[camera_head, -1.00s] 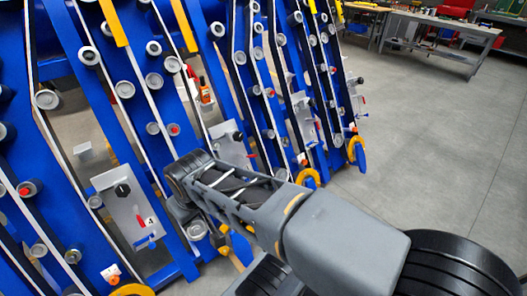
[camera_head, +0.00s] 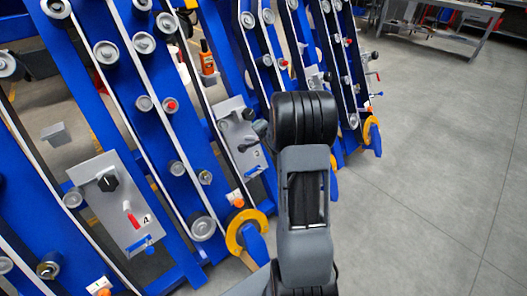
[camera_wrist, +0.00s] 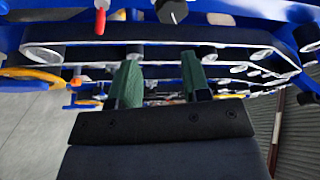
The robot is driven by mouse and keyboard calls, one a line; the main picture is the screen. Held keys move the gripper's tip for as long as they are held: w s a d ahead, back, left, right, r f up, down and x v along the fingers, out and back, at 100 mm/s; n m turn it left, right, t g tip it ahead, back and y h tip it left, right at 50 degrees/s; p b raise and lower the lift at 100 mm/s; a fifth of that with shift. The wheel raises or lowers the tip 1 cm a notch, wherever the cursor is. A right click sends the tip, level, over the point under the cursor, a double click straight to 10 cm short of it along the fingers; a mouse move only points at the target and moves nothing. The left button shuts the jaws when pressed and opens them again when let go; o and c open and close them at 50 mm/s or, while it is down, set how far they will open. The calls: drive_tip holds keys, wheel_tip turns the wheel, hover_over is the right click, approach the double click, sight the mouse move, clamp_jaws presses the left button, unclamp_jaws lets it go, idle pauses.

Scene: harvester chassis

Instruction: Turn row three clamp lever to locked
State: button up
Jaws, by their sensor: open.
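In the head view a grey panel marked 4 (camera_head: 122,228) carries a black knob (camera_head: 107,182), a red lever (camera_head: 130,215) and a blue handle. Beyond it, a second grey panel (camera_head: 233,128) stands beside my arm, partly covered; its number cannot be read, so I cannot confirm which row it serves. In the wrist view my gripper (camera_wrist: 160,84) is open, its two green fingers apart with no held object visible between them. A red lever (camera_wrist: 101,16) and a black knob (camera_wrist: 172,11) show at the top edge, beyond the fingers. My gripper is hidden in the head view.
Slanted blue frames with rollers and belts fill the left. A yellow ring (camera_head: 235,239) with a blue part stands low beside my arm. An orange bottle (camera_head: 207,60) is between frames. Grey floor (camera_head: 440,150) is open at the right; a workbench (camera_head: 440,38) stands behind.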

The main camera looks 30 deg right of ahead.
drive_tip(key=s+d+f+m+t+y+b, duration=0.1)
drive_tip(key=d+f+m+t+b, duration=0.2)
drive_tip(key=f, duration=0.6)
drive_tip(key=d+f+m+t+b, duration=0.25)
drive_tip(key=d+f+m, duration=0.2)
drive_tip(key=f, duration=0.45)
drive_tip(key=shift+n+g, duration=0.25)
drive_tip(key=shift+g, duration=0.1)
drive_tip(key=w+b, duration=0.1)
drive_tip(key=w, duration=0.3)
drive_tip(key=w+d+b, duration=0.1)
drive_tip(key=w, duration=0.3)
drive_tip(key=w+d+b, duration=0.1)
drive_tip(key=w, duration=0.3)
drive_tip(key=shift+w+r, duration=0.3)
drive_tip(key=shift+r, duration=0.1)
clamp_jaws()
